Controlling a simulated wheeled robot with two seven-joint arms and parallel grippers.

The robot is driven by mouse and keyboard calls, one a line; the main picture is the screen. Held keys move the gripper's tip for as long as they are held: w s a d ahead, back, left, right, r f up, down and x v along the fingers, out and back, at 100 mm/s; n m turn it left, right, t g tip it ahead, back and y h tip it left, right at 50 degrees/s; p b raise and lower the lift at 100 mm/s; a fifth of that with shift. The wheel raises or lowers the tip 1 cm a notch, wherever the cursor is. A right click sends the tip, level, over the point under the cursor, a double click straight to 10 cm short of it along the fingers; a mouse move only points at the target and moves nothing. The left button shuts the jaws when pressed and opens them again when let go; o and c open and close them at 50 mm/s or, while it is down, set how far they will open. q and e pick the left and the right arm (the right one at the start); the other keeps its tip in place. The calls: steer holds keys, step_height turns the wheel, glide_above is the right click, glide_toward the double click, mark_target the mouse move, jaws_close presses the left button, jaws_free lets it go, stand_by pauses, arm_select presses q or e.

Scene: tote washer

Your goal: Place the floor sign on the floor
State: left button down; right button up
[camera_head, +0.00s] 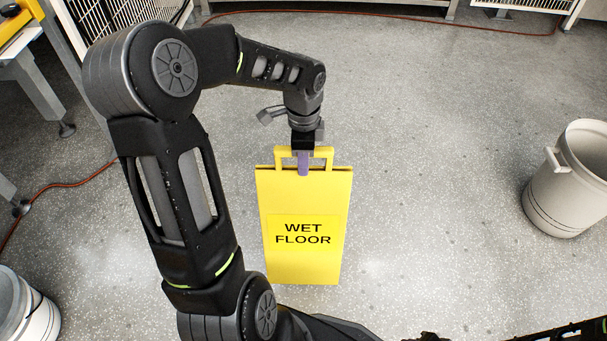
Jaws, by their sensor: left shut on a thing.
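The yellow floor sign (305,262) with the words WET FLOOR hangs upright in the middle of the head view. My left gripper (303,162) is shut on the handle at the sign's top edge. The sign's panels look folded together. I cannot tell whether its bottom edge touches the grey floor (430,150). The far side of the sign is hidden. My right gripper does not show; only a dark part is at the bottom right edge.
A white bucket (570,185) stands on the right, and another bucket (22,312) is at the bottom left. Orange cables run along the left and the back. A metal frame (35,80) stands at the left. The floor around the sign is clear.

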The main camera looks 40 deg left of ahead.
arm_select(q)
steer(key=shift+f+b, duration=0.95)
steer(key=shift+f, duration=1.6)
steer(key=c, duration=1.2)
jaws_free()
steer(key=shift+f, duration=0.1)
step_height(320, 180, up, 12)
steer(key=p, duration=0.4)
steer(key=shift+r, duration=0.2)
